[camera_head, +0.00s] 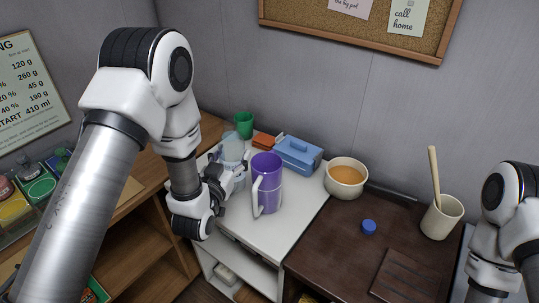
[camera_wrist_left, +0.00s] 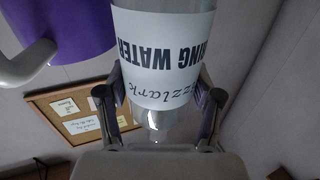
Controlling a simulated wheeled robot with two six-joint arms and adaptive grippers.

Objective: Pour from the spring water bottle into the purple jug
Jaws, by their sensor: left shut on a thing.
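The clear spring water bottle (camera_head: 233,150) with a white label stands about upright just left of the purple jug. My left gripper (camera_head: 229,180) is shut around it; the left wrist view shows the bottle's label (camera_wrist_left: 165,55) upside down between the fingers (camera_wrist_left: 160,105). The purple jug (camera_head: 268,188) stands upright on the white top, its white handle on the left side towards the gripper. It also shows in the left wrist view (camera_wrist_left: 85,28). The bottle's base is hidden in the head view. My right arm is at the right edge; its gripper is not in view.
A green cup (camera_head: 244,124) is behind the bottle. A blue box (camera_head: 298,155), a bowl of orange-brown contents (camera_head: 346,177) and a utensil cup (camera_head: 442,217) stand further right. A blue cap (camera_head: 369,227) lies on the dark top, which has free room around it.

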